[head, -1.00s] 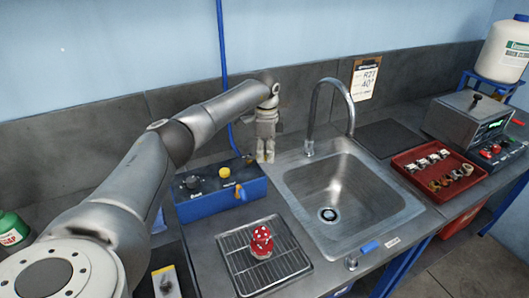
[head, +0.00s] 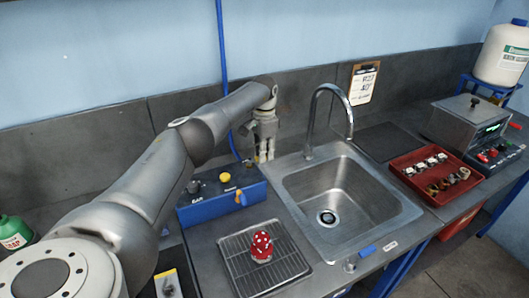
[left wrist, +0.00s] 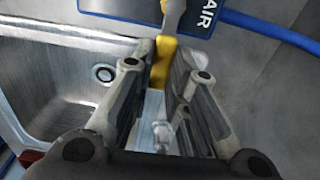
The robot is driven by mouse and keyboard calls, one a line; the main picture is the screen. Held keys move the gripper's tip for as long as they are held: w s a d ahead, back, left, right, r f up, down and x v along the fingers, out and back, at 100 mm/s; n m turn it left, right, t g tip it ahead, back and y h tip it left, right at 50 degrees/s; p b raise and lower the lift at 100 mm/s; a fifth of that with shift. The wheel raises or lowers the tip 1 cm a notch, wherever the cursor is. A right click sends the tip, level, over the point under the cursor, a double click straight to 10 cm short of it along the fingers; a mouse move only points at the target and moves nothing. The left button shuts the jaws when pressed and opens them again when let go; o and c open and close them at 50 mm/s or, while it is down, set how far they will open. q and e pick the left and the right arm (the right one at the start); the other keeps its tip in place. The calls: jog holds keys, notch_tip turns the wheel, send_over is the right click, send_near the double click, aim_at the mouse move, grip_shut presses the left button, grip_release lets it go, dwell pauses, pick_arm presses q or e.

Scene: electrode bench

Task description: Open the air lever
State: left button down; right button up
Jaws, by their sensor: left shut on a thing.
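My left gripper (head: 263,158) reaches down behind the sink, next to the back right corner of the blue box. In the left wrist view its two fingers (left wrist: 165,100) are shut on the yellow air lever (left wrist: 163,62). The lever joins a grey metal stem at the top of that view, in front of a dark blue plate marked AIR (left wrist: 205,14). A metal fitting shows lower down between the fingers. In the head view the lever is hidden or too small to make out. My right gripper is not in view.
A blue hose (head: 224,70) runs down the wall behind the arm. The blue box (head: 222,205) with knobs stands left of the sink (head: 340,160). A red spotted object (head: 261,246) sits on a wire rack. A red tray (head: 437,199) lies right of the sink.

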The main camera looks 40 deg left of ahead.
pick_arm(q)
jog(key=shift+a+r, duration=0.1)
jog(key=c, duration=1.4)
grip_release()
notch_tip(320, 180, up, 12)
jog(key=shift+f, duration=0.1)
